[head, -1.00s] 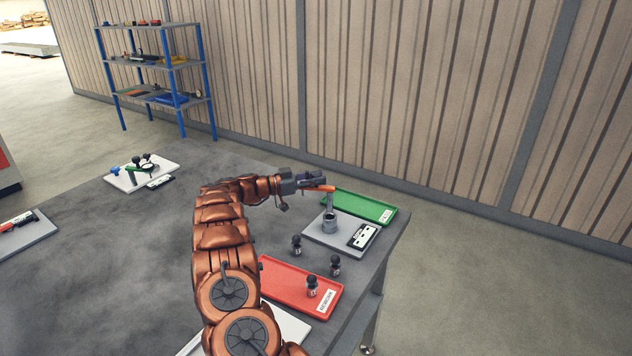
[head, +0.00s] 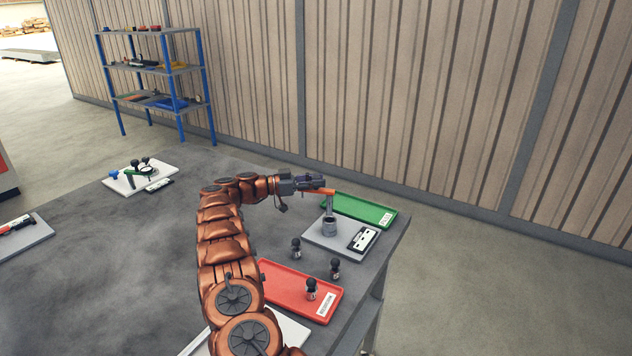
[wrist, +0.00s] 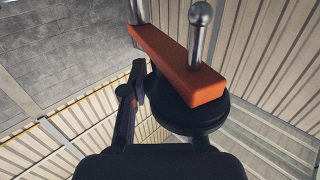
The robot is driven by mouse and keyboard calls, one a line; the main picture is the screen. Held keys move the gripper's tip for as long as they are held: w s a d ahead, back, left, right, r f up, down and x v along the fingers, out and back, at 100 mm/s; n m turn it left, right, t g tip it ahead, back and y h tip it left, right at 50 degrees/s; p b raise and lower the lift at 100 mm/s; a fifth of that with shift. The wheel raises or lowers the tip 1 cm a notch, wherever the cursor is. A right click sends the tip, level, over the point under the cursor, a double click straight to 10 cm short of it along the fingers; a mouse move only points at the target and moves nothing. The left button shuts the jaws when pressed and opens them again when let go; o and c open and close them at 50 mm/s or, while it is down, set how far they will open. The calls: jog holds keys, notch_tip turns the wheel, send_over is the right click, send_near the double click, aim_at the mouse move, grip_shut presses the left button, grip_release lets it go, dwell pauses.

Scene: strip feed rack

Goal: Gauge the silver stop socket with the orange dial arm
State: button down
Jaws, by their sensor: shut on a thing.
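My gripper (head: 312,184) is shut on the orange dial arm (head: 326,191) and holds it level above the grey plate. In the wrist view the dial arm (wrist: 178,66) is an orange bar on a round black body, with a ball-ended silver pin (wrist: 198,35) and a second silver rod. One black finger shows beside it; the other is mostly hidden. In the head view a silver rod hangs from the bar over the silver stop socket (head: 329,229), an upright cylinder on the plate (head: 318,240). The rod's lower end meets the socket's mouth; I cannot tell how deep it sits.
A black-and-white label card (head: 362,239) lies beside the socket. A green tray (head: 350,208) is behind, a red tray (head: 285,281) in front. Black-topped pieces (head: 296,248) stand near and on the red tray. The table's right edge is close. The table's left middle is clear.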

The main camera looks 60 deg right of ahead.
jog(key=shift+d+r, duration=0.1)
jog(key=c, duration=1.1)
grip_release()
jog(key=shift+s, duration=0.15)
jog(key=shift+c, duration=0.2)
jog(key=o, duration=0.3)
jog(key=v, duration=0.7)
jog(key=shift+w+a, duration=0.2)
jog(key=shift+w, duration=0.15)
